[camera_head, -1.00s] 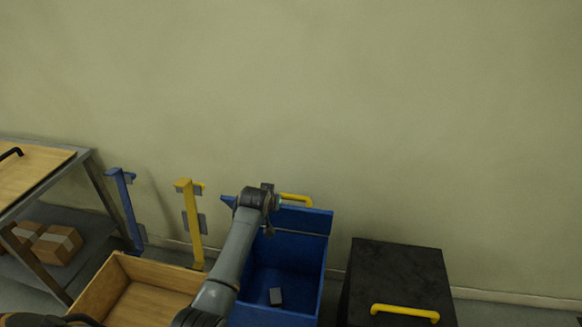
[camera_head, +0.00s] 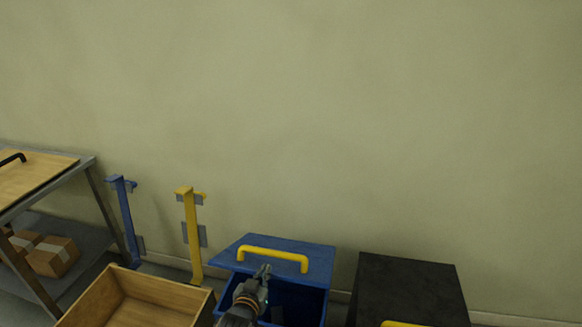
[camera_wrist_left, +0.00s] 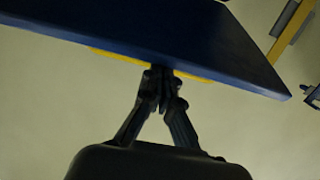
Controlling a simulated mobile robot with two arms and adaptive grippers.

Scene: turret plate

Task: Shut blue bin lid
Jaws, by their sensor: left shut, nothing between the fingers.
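The blue bin (camera_head: 311,304) stands on the floor in the lower middle of the head view. Its blue lid (camera_head: 313,252) with a yellow handle (camera_head: 272,254) is tilted over the opening, with a dark gap under its front edge. My left gripper (camera_head: 264,270) is shut and empty at the lid's front edge, below the handle. In the left wrist view the closed fingertips (camera_wrist_left: 160,78) are against or very near the lid (camera_wrist_left: 150,35), whose edge spans the top; I cannot tell if they touch. My right gripper is not in view.
An open wooden box (camera_head: 150,290) is left of the bin, and a black bin (camera_head: 408,283) is on its right. A yellow post (camera_head: 192,235) and a blue post (camera_head: 126,220) stand behind. A metal-framed table (camera_head: 85,165) is at far left, with cardboard boxes below.

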